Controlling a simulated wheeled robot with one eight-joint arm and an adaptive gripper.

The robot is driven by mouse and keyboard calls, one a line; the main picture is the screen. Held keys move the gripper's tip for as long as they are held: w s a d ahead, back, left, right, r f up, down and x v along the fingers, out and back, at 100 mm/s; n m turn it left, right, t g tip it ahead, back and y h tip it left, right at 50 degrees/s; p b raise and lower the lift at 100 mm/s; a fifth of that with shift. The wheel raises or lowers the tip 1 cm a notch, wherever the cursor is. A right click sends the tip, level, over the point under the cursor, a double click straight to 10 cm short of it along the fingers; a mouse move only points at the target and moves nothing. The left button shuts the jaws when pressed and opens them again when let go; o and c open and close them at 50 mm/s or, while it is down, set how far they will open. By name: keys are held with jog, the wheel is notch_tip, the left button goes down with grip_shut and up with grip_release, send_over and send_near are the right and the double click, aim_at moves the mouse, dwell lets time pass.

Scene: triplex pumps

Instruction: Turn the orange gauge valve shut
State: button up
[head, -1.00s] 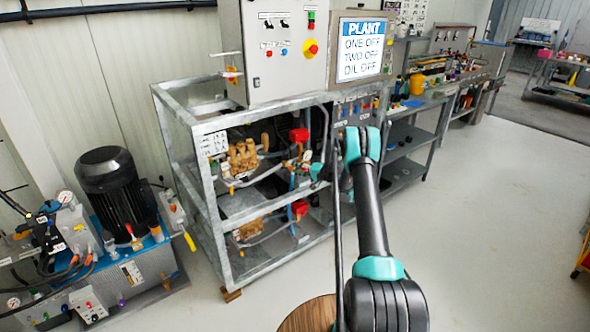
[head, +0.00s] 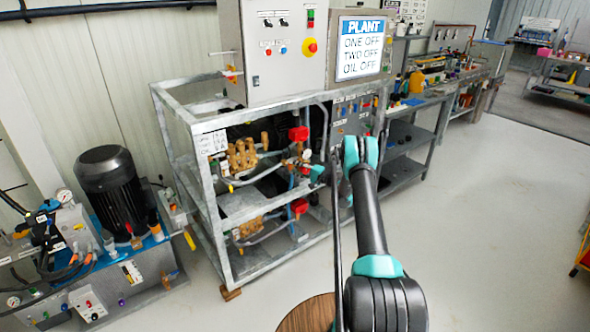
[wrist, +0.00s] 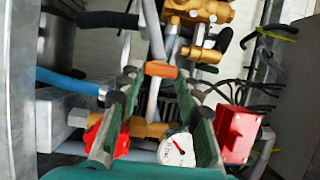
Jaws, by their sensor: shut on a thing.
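The orange valve handle (wrist: 161,69) is a small bar between the tips of my gripper (wrist: 160,77) in the wrist view. In the head view my gripper is at the pump frame, mostly hidden by my arm, and the orange handle cannot be made out.
A red box (wrist: 237,133) is right of the fingers, and a red part (wrist: 107,137) is partly behind the left one. A blue hose (wrist: 70,80) and brass pump parts (wrist: 200,10) are close by. The grey pump frame (head: 205,190) surrounds the work area. Open floor (head: 480,220) lies right.

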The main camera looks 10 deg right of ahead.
jog(key=o, duration=1.2)
jog(key=shift+c, duration=0.2)
jog(key=shift+s+d, duration=0.1)
jog(key=shift+d, duration=0.05)
jog(key=v, duration=1.1)
jog(key=shift+s+d, duration=0.2)
jog(key=shift+d, duration=0.1)
jog(key=shift+f, duration=0.1)
